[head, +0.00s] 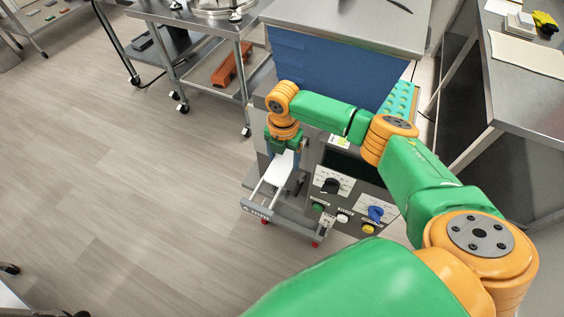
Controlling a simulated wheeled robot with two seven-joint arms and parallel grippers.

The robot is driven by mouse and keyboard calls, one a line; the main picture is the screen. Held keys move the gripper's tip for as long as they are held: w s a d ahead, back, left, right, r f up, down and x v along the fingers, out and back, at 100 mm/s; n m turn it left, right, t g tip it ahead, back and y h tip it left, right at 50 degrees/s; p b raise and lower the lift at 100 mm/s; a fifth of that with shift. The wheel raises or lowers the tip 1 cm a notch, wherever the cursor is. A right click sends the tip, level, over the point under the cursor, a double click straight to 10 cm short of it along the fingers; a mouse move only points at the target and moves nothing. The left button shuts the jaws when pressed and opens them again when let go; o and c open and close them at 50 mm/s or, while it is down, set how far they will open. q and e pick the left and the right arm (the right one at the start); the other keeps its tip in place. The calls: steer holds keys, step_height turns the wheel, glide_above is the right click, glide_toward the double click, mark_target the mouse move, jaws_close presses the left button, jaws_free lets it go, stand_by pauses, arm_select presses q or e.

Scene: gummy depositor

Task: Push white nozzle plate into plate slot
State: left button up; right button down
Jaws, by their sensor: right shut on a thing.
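The white nozzle plate (280,170) lies on a pair of grey rails that stick out from the front left of the depositor. Its far end is under my right gripper (281,149), which points down and is shut on it. The plate slot itself is hidden behind the gripper and wrist, so I cannot tell how far the plate sits in it. My left gripper is not in view.
The depositor's control panel (345,197), with knobs and buttons, is just right of the plate. A blue hopper (325,70) rises behind. A steel cart (205,77) with an orange object (231,64) stands back left. The floor (110,190) at left is clear.

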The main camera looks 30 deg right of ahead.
mark_target(286, 158)
steer(key=shift+w+d+b, duration=0.4)
steer(key=shift+w+d, duration=0.05)
steer(key=shift+d, duration=0.15)
jaws_free()
step_height(286, 158, up, 7)
steer(key=shift+s+a+f+b, duration=0.1)
steer(key=shift+f+b, duration=0.05)
steer(key=shift+b, duration=0.6)
steer(key=shift+r, duration=0.25)
